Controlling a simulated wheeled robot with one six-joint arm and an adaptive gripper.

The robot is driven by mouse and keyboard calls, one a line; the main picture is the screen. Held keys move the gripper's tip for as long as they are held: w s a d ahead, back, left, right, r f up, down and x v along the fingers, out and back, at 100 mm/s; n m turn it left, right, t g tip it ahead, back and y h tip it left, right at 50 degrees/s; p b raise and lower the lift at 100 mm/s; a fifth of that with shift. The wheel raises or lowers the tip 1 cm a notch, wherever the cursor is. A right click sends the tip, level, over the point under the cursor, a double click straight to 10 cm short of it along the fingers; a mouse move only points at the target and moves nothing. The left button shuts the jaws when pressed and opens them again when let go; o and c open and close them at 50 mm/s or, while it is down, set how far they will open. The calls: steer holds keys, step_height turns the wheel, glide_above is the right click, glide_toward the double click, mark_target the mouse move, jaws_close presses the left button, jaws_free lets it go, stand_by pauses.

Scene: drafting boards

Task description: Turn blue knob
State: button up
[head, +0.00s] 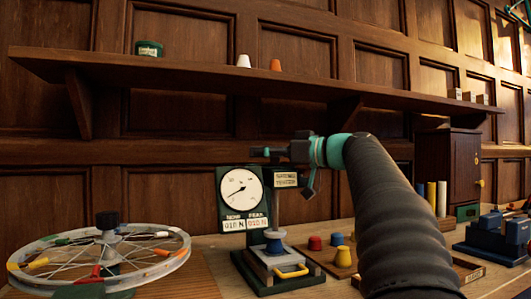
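A blue knob (275,234) stands upright on top of a small metal device (262,270) with a dark green base and a yellow handle (291,271). A round white dial gauge (240,189) with number readouts stands just behind it. My gripper (281,175) is in the air above and slightly right of the knob, apart from it. One dark finger points left and the other hangs down, so it looks open, with nothing seen between the fingers. My arm comes in from the lower right and covers part of the bench.
A spoked wheel (95,262) lies at the left. A wooden board with red, blue and yellow pegs (343,256) is right of the device. A shelf (200,75) runs above, holding cones and a green tin. Blue blocks (495,237) and a cabinet (463,165) stand at right.

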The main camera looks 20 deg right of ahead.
steer(key=c, duration=0.5)
steer(key=shift+f+m+t+h+b, duration=0.1)
steer(key=shift+m+t+h+b, duration=0.25)
steer(key=shift+b, duration=0.3)
steer(key=shift+f+m+t+h+b, duration=0.1)
steer(key=shift+m+t+h+b, duration=0.35)
steer(key=shift+h+b, duration=0.4)
steer(key=m+h, duration=0.1)
steer(key=t+h+b, duration=0.1)
steer(key=m+h+b, duration=0.1)
steer(key=shift+w+d+m+t, duration=0.15)
steer(key=shift+d+m+t, duration=0.1)
steer(key=shift+m+t, duration=0.05)
steer(key=h, duration=0.1)
steer(key=m+h, duration=0.1)
steer(key=h, duration=0.1)
steer(key=shift+d+r+m+t, duration=0.2)
steer(key=shift+r+m+t, duration=0.05)
steer(key=shift+m+t, duration=0.15)
steer(key=h, duration=0.1)
steer(key=m+h+p, duration=0.1)
steer(key=shift+w+d+r+m+h, duration=0.1)
steer(key=shift+d+r+m+h, duration=0.05)
steer(key=shift+d+m+h, duration=0.15)
steer(key=shift+m+h+p, duration=0.5)
steer(key=shift+h+p, duration=0.05)
steer(key=shift+h, duration=0.25)
steer(key=shift+d+m+h+p, duration=0.2)
steer(key=shift+m+h+p, duration=0.25)
steer(key=shift+h, duration=0.15)
